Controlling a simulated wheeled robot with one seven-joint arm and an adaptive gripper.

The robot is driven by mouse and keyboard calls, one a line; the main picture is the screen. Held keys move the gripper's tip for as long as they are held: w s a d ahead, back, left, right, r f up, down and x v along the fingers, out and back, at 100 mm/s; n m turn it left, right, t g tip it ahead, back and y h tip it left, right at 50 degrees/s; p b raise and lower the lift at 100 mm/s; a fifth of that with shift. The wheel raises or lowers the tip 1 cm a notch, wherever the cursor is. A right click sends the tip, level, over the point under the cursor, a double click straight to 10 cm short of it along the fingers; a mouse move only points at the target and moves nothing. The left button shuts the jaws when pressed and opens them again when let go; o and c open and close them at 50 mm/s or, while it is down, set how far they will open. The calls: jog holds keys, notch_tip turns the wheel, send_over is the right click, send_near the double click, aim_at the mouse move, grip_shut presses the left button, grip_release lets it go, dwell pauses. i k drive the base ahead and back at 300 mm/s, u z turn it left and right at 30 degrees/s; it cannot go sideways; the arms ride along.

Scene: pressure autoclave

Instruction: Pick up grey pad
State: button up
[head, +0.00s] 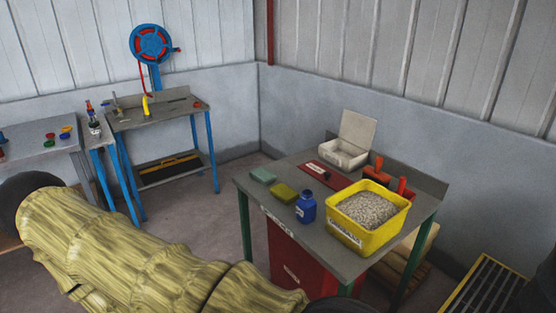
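The grey pad (263,175), a small flat block with a slight green tint, lies on the grey table (235,182) near its left edge. An olive-green pad (284,192) lies just in front and to the right of it, apart from it or nearly so. Nothing covers the grey pad. My arm, in a yellowish sleeve, crosses the lower left of the picture. My gripper is out of view, so its state and its place relative to the pad do not show.
A blue bottle (306,207), a yellow bin of grey granules (352,233), a red mat (322,172), an open white case (345,153) and orange-red items (378,168) share the table. A blue-legged bench (165,116) stands behind left. A yellow-edged grating (483,285) lies right.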

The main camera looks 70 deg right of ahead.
aim_at(262, 175)
jog(key=z, duration=1.4)
